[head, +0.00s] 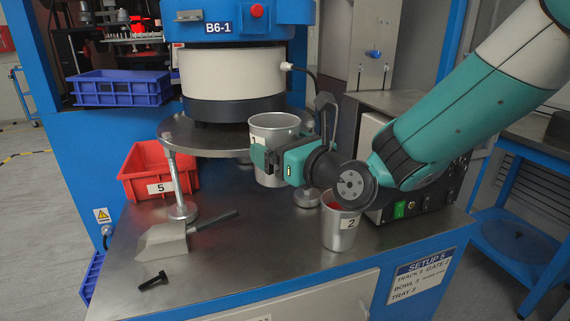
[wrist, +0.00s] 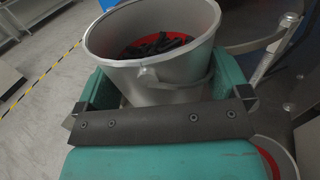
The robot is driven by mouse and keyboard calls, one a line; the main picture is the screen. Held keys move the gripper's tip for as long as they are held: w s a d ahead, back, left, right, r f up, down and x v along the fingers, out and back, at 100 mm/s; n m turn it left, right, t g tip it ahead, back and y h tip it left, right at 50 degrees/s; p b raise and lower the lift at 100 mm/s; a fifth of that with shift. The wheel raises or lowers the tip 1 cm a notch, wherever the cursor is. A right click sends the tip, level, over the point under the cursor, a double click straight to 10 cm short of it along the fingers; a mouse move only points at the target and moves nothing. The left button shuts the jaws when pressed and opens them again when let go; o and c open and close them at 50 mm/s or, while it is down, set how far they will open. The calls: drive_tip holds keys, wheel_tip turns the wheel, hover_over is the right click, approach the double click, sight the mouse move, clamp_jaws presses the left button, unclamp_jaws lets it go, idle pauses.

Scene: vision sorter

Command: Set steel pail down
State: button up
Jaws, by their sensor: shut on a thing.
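The steel pail marked 1 (head: 272,127) is upright in my gripper (head: 277,160), in front of the round steel platform. My gripper is shut on the pail, with its green fingers on either side of the body. The pail fills much of the wrist view (wrist: 150,85), where black pieces lie inside over a red bottom. It seems to be held above the bench. A second steel pail, marked 2 (head: 340,232), stands on the bench below and to the right. Its rim and red inside partly show at the lower right of the wrist view.
The steel bench (head: 255,245) has bare room at front centre. A metal scoop (head: 165,242) and a black bolt-like piece (head: 152,281) lie at front left. A red bin marked 5 (head: 158,172) stands at left. The platform (head: 200,142) on legs and the machine B6-1 (head: 232,75) stand behind.

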wheel_tip(320, 180, down, 18)
drive_tip(key=b, duration=1.2)
drive_tip(key=shift+f, duration=0.15)
drive_tip(key=o, duration=1.4)
drive_tip(key=shift+f, duration=0.1)
drive_tip(key=shift+r, duration=0.3)
drive_tip(key=b+v, duration=1.1)
drive_tip(key=v, duration=0.1)
drive_tip(key=shift+f, duration=0.2)
